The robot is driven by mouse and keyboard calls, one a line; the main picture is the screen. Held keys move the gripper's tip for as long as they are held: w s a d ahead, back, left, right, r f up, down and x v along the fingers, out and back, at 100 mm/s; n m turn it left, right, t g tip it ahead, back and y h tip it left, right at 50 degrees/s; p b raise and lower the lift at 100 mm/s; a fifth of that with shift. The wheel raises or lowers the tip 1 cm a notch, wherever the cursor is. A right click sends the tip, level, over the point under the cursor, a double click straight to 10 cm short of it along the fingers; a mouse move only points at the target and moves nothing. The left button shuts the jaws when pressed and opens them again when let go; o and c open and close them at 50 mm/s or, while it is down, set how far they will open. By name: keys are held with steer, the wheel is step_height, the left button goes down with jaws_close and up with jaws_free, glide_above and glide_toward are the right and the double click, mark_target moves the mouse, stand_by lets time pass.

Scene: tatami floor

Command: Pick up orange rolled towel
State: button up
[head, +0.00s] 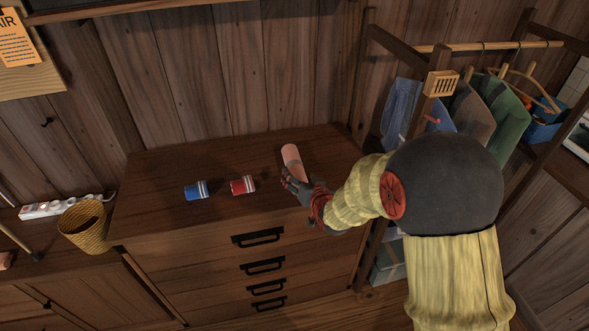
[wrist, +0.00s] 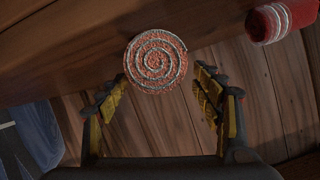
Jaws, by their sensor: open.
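The orange rolled towel (head: 294,161) lies on top of the wooden dresser (head: 150,172), near its right end. In the wrist view its spiral round end (wrist: 155,62) faces the camera, showing orange and pale rings. My gripper (head: 289,181) is at the near end of the towel in the head view. In the wrist view my gripper (wrist: 163,92) is open, with one yellow-padded finger on each side and the towel's end centred just beyond the gap. Nothing is held. The fingers hide part of the towel's near end in the head view.
A red cup (head: 243,185) lies on its side just left of my gripper; it also shows in the wrist view (wrist: 268,24). A blue cup (head: 196,190) lies further left. A clothes rack (head: 393,45) with hanging garments stands right of the dresser. The dresser's left top is clear.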

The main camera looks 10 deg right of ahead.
mark_target(295, 168)
steer(key=x, duration=0.2)
steer(key=b+x, duration=0.1)
steer(key=x, duration=0.1)
steer(key=b+x, duration=0.1)
steer(key=x, duration=0.2)
steer(key=shift+d+r, duration=0.25)
steer(key=shift+c, duration=0.6)
steer(key=c, duration=1.1)
steer(key=shift+c, duration=0.4)
